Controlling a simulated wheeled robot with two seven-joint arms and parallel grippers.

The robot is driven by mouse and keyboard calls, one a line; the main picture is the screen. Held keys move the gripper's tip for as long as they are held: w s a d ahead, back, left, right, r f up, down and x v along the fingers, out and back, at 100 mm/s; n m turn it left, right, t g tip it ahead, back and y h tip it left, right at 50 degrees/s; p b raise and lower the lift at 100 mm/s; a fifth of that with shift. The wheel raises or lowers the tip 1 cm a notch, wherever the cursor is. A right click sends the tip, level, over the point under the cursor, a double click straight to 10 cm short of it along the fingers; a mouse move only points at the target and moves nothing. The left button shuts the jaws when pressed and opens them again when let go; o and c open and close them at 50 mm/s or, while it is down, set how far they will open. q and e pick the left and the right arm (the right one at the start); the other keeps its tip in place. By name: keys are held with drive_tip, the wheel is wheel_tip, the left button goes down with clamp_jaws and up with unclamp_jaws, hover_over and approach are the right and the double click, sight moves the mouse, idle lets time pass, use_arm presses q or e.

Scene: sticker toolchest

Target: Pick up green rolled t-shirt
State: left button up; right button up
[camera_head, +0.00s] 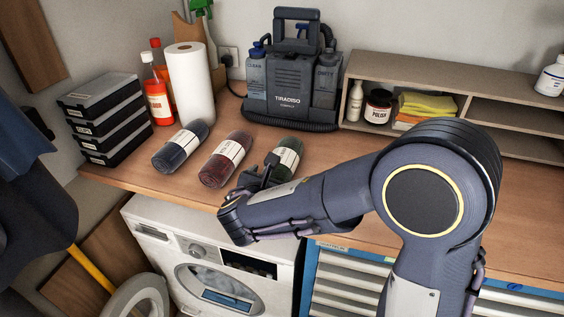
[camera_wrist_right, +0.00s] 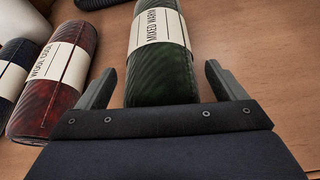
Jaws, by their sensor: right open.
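The green rolled t-shirt (camera_head: 284,157) lies on the wooden worktop with a white paper band around it, partly hidden behind my right gripper in the head view. In the right wrist view the green rolled t-shirt (camera_wrist_right: 160,82) runs lengthwise away from me, its band reading "MIXED WARM". My right gripper (camera_head: 261,176) is open. In the wrist view its two fingers (camera_wrist_right: 160,80) stand on either side of the near end of the roll, with a gap visible on each side. My left gripper does not show.
A red roll (camera_head: 224,160) and a dark blue roll (camera_head: 181,146) lie left of the green one. Black cases (camera_head: 105,120), a paper towel roll (camera_head: 189,85) and a Tiradiso machine (camera_head: 290,85) stand behind. A shelf (camera_head: 440,72) is at the right.

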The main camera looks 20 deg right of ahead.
drive_tip(key=shift+w+d+f, duration=0.2)
drive_tip(key=shift+w+d, duration=0.05)
drive_tip(key=shift+w, duration=0.15)
drive_tip(key=c, duration=1.1)
drive_tip(key=shift+c, duration=0.2)
drive_tip(key=shift+r, duration=0.1)
